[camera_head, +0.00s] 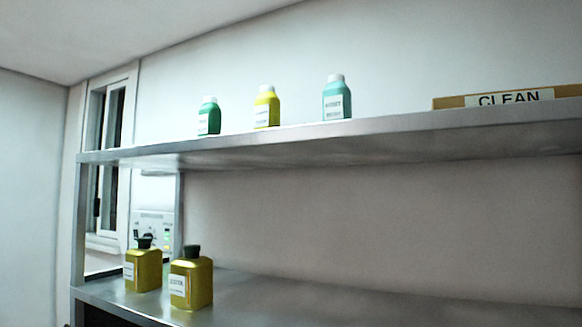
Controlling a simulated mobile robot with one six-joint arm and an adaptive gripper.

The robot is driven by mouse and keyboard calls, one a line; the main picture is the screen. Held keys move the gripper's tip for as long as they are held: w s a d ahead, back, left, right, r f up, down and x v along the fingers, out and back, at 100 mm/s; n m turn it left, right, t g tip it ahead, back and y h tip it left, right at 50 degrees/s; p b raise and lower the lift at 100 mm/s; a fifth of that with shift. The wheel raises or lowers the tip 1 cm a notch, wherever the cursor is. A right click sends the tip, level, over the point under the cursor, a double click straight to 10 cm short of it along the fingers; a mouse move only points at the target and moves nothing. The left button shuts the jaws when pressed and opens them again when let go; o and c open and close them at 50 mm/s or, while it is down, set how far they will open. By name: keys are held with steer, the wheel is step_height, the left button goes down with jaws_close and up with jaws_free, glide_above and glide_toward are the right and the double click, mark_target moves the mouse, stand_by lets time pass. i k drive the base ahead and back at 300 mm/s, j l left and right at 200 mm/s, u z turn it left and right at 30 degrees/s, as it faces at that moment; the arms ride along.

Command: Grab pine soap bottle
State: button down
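Three white-capped bottles stand upright on the upper steel shelf: a green one (209,117), a yellow one (267,107) and a teal one (337,101). Two olive-yellow bottles with dark caps stand upright on the lower shelf at the left, a rear one (143,272) and a nearer one (191,282). All carry white labels, too small or blurred to read with certainty, so I cannot tell which is the pine soap. My gripper is not in view.
The upper shelf (380,140) holds a shallow tan box (570,91) with a "CLEAN" label at the right. The lower shelf (330,300) is clear right of its bottles. A post (79,225) bounds the left end; a wall panel (152,230) and window (108,150) are behind.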

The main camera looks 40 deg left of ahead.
mark_target(209, 118)
steer(key=u, duration=2.2)
steer(key=i+j, duration=0.3)
steer(key=i, duration=0.2)
steer(key=i+j, duration=0.25)
steer(key=i, duration=0.2)
